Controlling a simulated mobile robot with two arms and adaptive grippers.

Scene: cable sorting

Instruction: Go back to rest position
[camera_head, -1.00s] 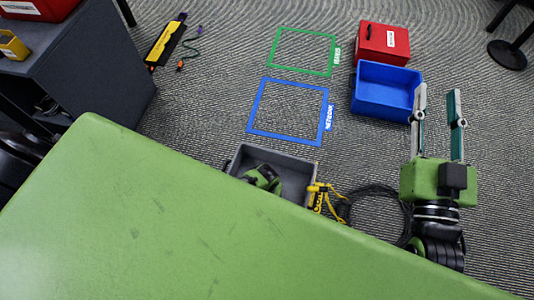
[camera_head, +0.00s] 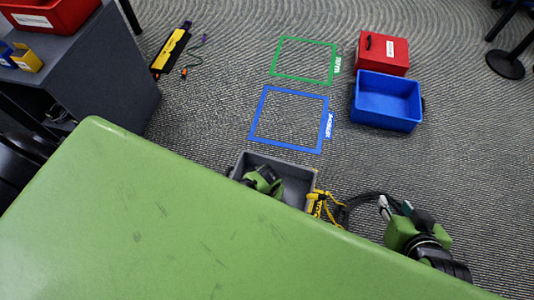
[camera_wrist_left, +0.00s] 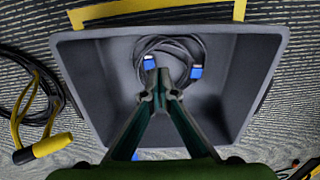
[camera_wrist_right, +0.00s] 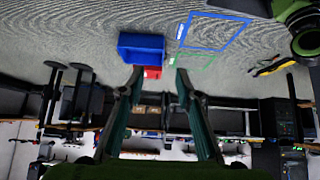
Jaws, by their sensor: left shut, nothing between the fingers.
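A dark coiled cable with blue connectors (camera_wrist_left: 171,62) lies in the bin beyond the fingertips.
A blue bin (camera_head: 386,102), a red box (camera_head: 383,54) and blue (camera_head: 250,128) and green (camera_head: 273,58) floor outlines lie beyond. A dark cabinet (camera_head: 110,75) stands left.

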